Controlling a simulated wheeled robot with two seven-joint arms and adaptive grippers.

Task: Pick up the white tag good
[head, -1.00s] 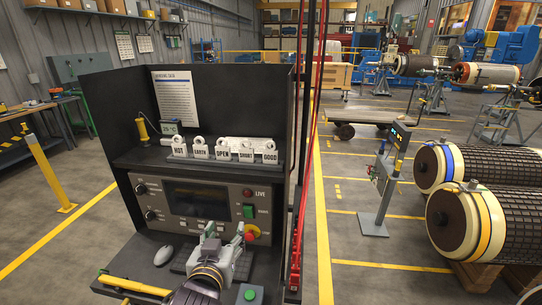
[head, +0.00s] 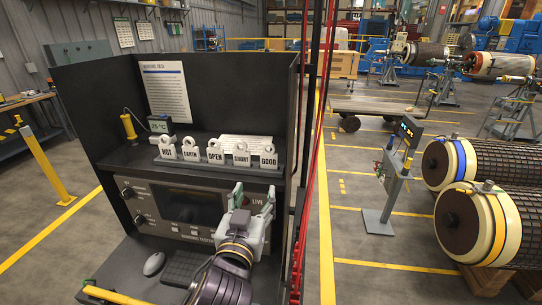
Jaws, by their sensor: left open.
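The white tag good (head: 268,158) stands at the right end of a grey rack (head: 220,166) on the shelf of the black test bench. Other white tags stand to its left: hot (head: 167,149), earth (head: 191,150), open (head: 215,153) and short (head: 241,156). My left gripper (head: 254,195) is open and empty, in front of the bench panel and just below the good tag, apart from it. It hides the right part of the panel. My right gripper is not in view.
A screen panel (head: 190,206) sits below the shelf, with a keyboard (head: 186,267) and mouse (head: 153,263) on the desk. A yellow-handled probe (head: 129,127) stands at the shelf's left. Black posts and red cables (head: 309,150) run along the bench's right side.

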